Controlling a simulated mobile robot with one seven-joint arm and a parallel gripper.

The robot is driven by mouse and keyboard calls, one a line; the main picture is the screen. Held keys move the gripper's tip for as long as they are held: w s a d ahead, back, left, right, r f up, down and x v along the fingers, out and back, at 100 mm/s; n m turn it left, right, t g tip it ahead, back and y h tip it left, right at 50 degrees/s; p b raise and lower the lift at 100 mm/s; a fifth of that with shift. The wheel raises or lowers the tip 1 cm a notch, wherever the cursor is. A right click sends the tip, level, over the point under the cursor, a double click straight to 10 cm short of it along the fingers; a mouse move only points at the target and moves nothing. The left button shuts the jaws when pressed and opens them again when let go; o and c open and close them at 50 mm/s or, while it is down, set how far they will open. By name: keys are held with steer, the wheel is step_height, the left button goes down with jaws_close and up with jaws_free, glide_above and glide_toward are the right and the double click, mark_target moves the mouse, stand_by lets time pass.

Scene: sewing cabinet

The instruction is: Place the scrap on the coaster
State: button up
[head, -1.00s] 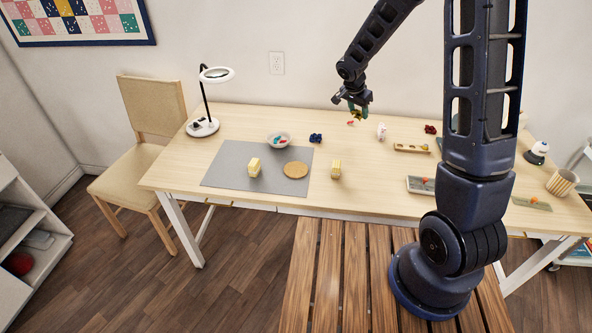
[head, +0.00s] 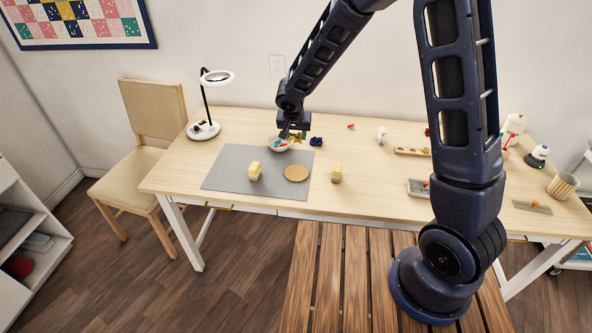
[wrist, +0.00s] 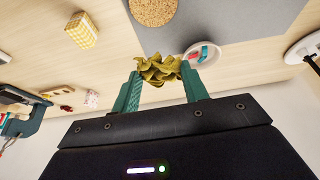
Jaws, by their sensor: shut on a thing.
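My gripper (wrist: 159,76) is shut on a crumpled olive-yellow scrap (wrist: 158,68), which sits between its two green fingers in the wrist view. In the head view my gripper (head: 292,133) is above the back of the table by a white bowl, with a bit of the scrap (head: 297,139) showing. The round tan cork coaster (head: 296,172) lies flat on the grey mat, nearer the front than my gripper. Its top is bare. It also shows at the top of the wrist view (wrist: 153,11).
The white bowl (head: 270,145), with red and teal bits in it, stands close by my gripper. Yellow blocks stand left (head: 254,171) and right (head: 336,173) of the coaster. A ring lamp (head: 203,130) stands at the back left.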

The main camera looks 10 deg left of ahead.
mark_target(297, 172)
step_height(297, 172, down, 16)
steer(key=shift+f, duration=0.15)
stand_by(0.5)
steer(key=o, duration=1.1)
steer(key=shift+f, duration=0.1)
steer(key=shift+c, duration=0.2)
steer(key=shift+r, duration=0.45)
steer(key=v, duration=1.1)
steer(key=shift+s, duration=0.25)
steer(key=shift+r, duration=0.2)
